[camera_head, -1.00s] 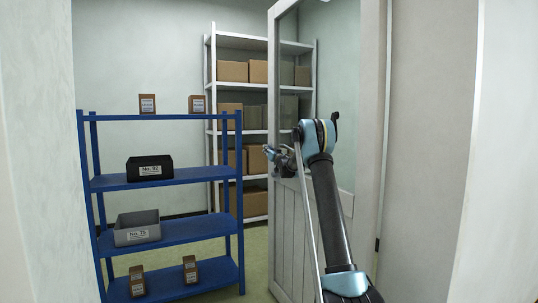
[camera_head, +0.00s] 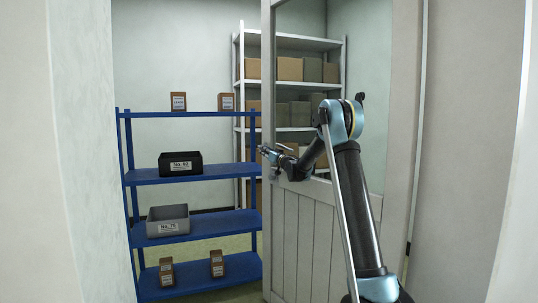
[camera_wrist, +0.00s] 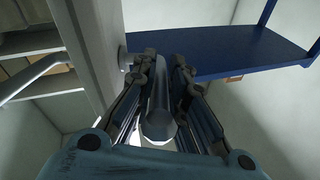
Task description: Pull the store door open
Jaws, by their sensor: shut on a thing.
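The store door (camera_head: 306,236) is white, with a glass pane above and vertical boards below. It stands ajar, hinged at the right, with its free edge near the middle of the head view. My gripper (camera_head: 266,152) is at that free edge, at about mid height of the door. In the wrist view my gripper (camera_wrist: 163,88) has its fingers on either side of a grey bar, the door handle (camera_wrist: 158,112), and is shut on it. The door's edge (camera_wrist: 92,45) is just left of the fingers there. In the head view my gripper hides the handle.
Through the doorway a blue shelf (camera_head: 190,177) holds a black bin (camera_head: 180,163), a grey bin (camera_head: 167,221) and several small brown boxes. A white rack (camera_head: 290,82) with cartons stands behind the door's glass. Walls flank the doorway on both sides.

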